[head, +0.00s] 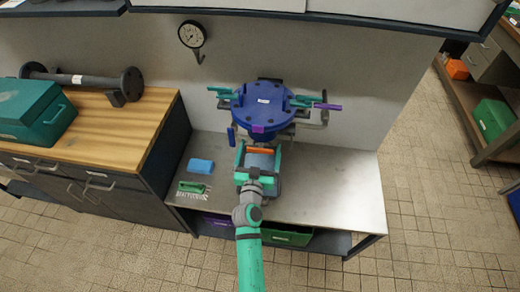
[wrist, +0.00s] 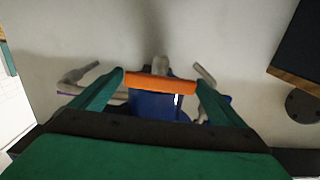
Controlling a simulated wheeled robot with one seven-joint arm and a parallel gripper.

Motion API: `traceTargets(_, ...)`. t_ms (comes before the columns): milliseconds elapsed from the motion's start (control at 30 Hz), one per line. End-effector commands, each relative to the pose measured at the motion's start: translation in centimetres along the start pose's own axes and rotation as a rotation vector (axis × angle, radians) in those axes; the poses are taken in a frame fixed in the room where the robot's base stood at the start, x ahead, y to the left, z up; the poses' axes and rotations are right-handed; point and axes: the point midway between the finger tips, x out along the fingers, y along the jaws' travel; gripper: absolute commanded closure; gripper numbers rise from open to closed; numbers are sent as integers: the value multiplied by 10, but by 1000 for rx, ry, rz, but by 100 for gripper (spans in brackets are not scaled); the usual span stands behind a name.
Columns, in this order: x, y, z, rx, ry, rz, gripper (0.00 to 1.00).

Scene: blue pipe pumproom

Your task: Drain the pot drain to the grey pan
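The blue pot (head: 258,105), round with a flat lid and clamps, stands at the back of the metal bench against the wall. Its lower blue body (wrist: 160,104) shows in the wrist view, partly hidden by my gripper. My gripper (head: 259,150) is in front of the pot, its teal fingers wide apart. An orange bar (wrist: 160,83) spans the gap between the fingertips; I cannot tell whether it touches them. A grey thing (head: 261,162), perhaps the grey pan, shows below between the fingers, mostly hidden by my gripper. The drain outlet is not clearly visible.
A blue block (head: 201,166) and a green item (head: 192,187) lie on the bench (head: 340,185) to the left. A wooden-topped cabinet (head: 110,135) with a teal toolbox (head: 45,112) stands further left. A gauge (head: 191,35) is on the wall. The bench's right side is clear.

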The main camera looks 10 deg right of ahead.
Motion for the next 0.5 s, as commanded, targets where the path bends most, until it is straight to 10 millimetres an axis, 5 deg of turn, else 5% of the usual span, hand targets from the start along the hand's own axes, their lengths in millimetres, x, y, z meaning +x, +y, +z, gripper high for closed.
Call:
traceTargets(33, 0, 0, 0, 0, 0, 0, 20)
traceTargets(133, 0, 0, 0, 0, 0, 1, 44)
traceTargets(500, 0, -2, 0, -120, 0, -1, 44)
